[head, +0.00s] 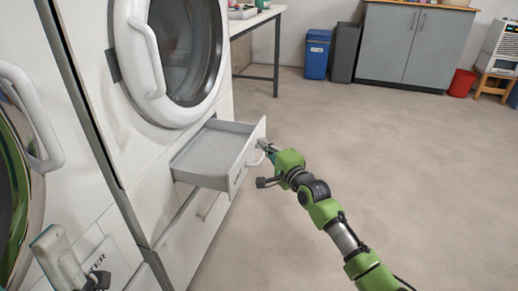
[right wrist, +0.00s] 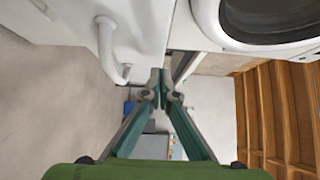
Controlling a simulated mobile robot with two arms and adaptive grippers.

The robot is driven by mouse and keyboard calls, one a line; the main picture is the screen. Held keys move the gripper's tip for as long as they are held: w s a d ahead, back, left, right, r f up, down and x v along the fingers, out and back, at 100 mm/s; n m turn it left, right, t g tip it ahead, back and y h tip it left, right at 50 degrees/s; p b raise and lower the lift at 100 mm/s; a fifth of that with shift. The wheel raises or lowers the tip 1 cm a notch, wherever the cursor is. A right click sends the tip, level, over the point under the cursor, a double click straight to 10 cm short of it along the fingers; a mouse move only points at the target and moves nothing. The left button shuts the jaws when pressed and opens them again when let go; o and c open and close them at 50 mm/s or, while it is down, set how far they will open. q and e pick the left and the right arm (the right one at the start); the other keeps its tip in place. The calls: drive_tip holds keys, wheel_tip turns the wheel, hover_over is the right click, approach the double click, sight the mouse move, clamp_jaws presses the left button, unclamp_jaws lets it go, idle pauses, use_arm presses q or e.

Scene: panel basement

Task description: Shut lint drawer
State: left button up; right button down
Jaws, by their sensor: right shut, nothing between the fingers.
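The lint drawer (head: 210,157) is pulled out from the white machine below its round door, and its open grey tray looks empty. Its white front panel with a handle faces right. The front and its handle (right wrist: 112,50) also show in the right wrist view. My right gripper (head: 262,147) is shut and empty at the outer side of the drawer front, close to the handle. In the right wrist view its fingertips (right wrist: 160,88) meet. I cannot tell whether they touch the front. Part of my left gripper (head: 62,258) shows at the lower left; its jaws are not clear.
The machine's round door (head: 170,60) with its white handle is above the drawer. Another machine (head: 30,120) stands at the left. A table (head: 257,20), blue bin (head: 316,54) and grey cabinet (head: 413,45) are at the back. The floor to the right is clear.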

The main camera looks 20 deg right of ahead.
drive_tip(key=shift+w+a, duration=0.55)
drive_tip(key=shift+a, duration=0.2)
